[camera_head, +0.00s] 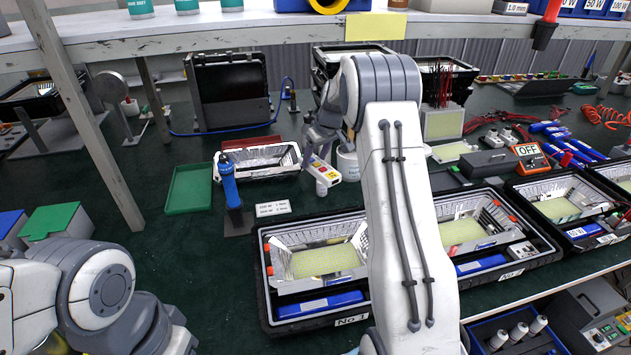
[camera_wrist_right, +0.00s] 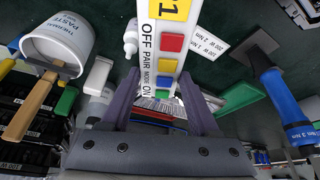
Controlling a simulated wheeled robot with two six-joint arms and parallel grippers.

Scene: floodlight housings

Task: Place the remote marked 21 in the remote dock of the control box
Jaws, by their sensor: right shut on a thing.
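My right gripper (camera_head: 312,152) is shut on a white remote (camera_head: 323,171) and holds it above the bench, past the near housings. In the right wrist view the remote (camera_wrist_right: 165,40) sits between the fingers (camera_wrist_right: 160,98). It has red, blue and yellow buttons, the words OFF, PAIR, MODE, ON, and a yellow label cut off at the top, with a 1 visible. A grey box with buttons (camera_head: 596,315) stands at the lower right; I cannot tell whether it is the control box, and no dock is clear. My left arm is at the lower left, its gripper fingers out of sight.
Floodlight housings No 1 (camera_head: 316,265) and No 2 (camera_head: 475,232) fill the bench front. A blue-handled tool (camera_head: 229,183), a green tray (camera_head: 189,189) and an open reflector housing (camera_head: 258,160) lie left of the gripper. A paste tub (camera_wrist_right: 58,38) is close by. A shelf (camera_head: 250,28) crosses above.

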